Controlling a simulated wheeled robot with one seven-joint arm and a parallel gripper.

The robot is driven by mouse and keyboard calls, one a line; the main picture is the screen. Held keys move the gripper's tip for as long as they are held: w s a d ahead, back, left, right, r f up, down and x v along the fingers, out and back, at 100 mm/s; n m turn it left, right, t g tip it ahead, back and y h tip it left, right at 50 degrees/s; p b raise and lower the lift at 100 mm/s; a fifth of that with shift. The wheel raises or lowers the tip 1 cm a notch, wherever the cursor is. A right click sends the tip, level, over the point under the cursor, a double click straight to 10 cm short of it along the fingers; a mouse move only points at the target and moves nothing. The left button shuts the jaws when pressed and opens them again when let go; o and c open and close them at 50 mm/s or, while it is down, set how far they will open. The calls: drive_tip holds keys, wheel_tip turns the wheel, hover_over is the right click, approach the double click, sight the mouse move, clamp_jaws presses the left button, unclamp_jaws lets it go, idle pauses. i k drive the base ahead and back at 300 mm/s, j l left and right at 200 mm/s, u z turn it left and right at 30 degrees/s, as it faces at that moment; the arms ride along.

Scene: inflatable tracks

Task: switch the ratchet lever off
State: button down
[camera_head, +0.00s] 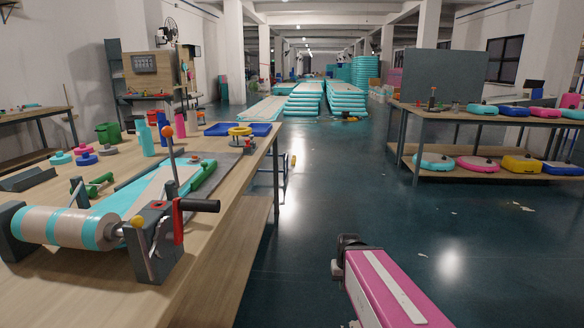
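On the wooden workbench (232,240) at the left, a winding device holds a teal and beige striped roll (65,227) between grey brackets. Its near grey bracket (160,262) carries a black crank handle (200,205) pointing right, an upright red lever (178,222) and a short lever with a yellow ball (137,222). A thin upright rod with an orange ball (168,131) stands just behind. I cannot tell for certain which of these is the ratchet lever, or its setting.
A teal and beige strip (150,193) runs along the bench, with green clamps (203,180), bottles (145,139) and a blue tray (238,129) behind. Another bench (481,115) with coloured inflatables stands at the right. The dark floor (330,190) between the benches is mostly clear.

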sight(137, 221)
drive_tip(key=k+l, duration=0.15)
drive_tip(key=k, duration=0.4)
drive_tip(key=k+u, duration=0.1)
drive_tip(key=u, duration=1.75)
drive_tip(key=k+l, duration=0.35)
drive_tip(key=k+l+z, duration=0.1)
drive_tip(key=k+l, duration=0.3)
drive_tip(key=l, duration=0.15)
drive_tip(key=k+l, duration=0.35)
drive_tip(key=l, duration=0.15)
drive_tip(key=i+j, duration=0.4)
drive_tip(key=i+z, duration=0.05)
